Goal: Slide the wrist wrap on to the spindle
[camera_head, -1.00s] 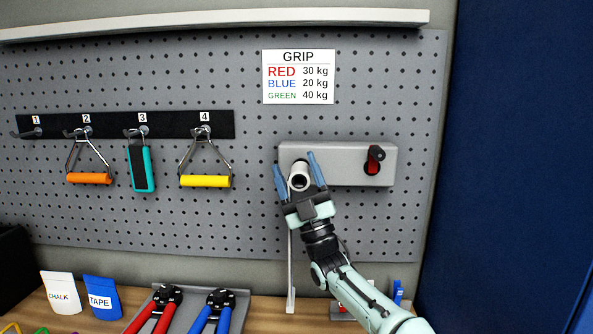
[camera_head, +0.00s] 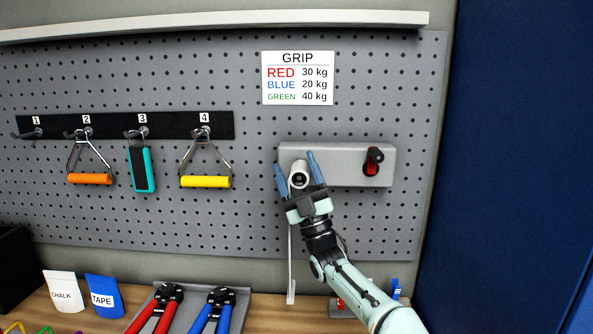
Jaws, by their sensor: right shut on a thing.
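My right gripper (camera_head: 297,180) is shut on the wrist wrap (camera_head: 300,173), a pale roll with a dark hole in its near end. Its blue fingers lie on the left and right of the roll. The roll is in front of the left part of a grey wall box (camera_head: 338,150). The spindle is not visible; the roll and fingers cover that part of the box, so I cannot tell how the roll sits on it. A red and black crank (camera_head: 372,162) is at the box's right end. My left gripper is not in view.
Handles hang on numbered hooks to the left: orange (camera_head: 90,179), teal (camera_head: 142,168) and yellow (camera_head: 205,181). A thin white post (camera_head: 291,265) stands below the box. Red (camera_head: 155,312) and blue (camera_head: 213,312) hand grippers lie on a tray. A blue wall (camera_head: 510,150) bounds the right.

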